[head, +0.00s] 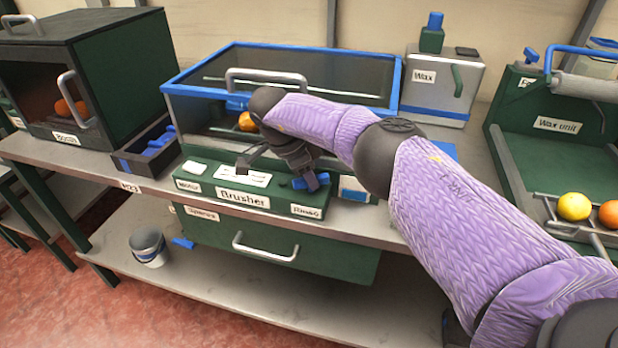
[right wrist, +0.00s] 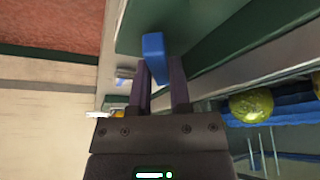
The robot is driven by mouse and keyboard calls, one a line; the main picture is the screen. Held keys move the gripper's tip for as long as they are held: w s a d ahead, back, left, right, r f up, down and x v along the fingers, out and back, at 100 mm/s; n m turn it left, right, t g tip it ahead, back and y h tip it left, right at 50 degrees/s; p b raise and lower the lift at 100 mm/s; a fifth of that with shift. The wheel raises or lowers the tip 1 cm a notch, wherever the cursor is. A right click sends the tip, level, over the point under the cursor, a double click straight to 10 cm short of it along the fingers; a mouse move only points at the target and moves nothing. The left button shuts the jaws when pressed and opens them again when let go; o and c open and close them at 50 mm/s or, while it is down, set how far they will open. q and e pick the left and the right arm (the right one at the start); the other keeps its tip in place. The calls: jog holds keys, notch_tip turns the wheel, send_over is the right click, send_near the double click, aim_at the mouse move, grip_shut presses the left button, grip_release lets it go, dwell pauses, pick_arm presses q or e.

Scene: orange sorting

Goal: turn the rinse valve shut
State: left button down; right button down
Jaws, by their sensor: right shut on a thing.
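The rinse valve's blue handle (head: 299,184) sits on the brusher's green front panel, just above the "Rinse" label (head: 306,211). My right gripper (head: 312,184) reaches down to it from above and is shut on it. In the right wrist view the blue handle (right wrist: 153,48) stands out at the tips of the two dark fingers of my right gripper (right wrist: 161,80). The fingers hide part of the handle in the head view, so its exact angle is hard to tell. My left gripper is not in view.
The brusher's blue-rimmed glass cover (head: 397,82) rises behind the panel, with an orange (head: 247,121) inside. A "Motor" label (head: 188,186) and a dark lever lie to the left. A drawer (head: 270,249) is below. The wax unit (head: 560,150) stands at the right.

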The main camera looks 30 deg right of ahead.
jog(key=shift+m, duration=0.3)
dwell(0.4)
jog(key=c, duration=0.6)
grip_release()
jog(key=shift+o, duration=0.2)
jog(key=p+v, duration=0.1)
jog(key=v, duration=0.9)
jog(key=shift+w, duration=0.1)
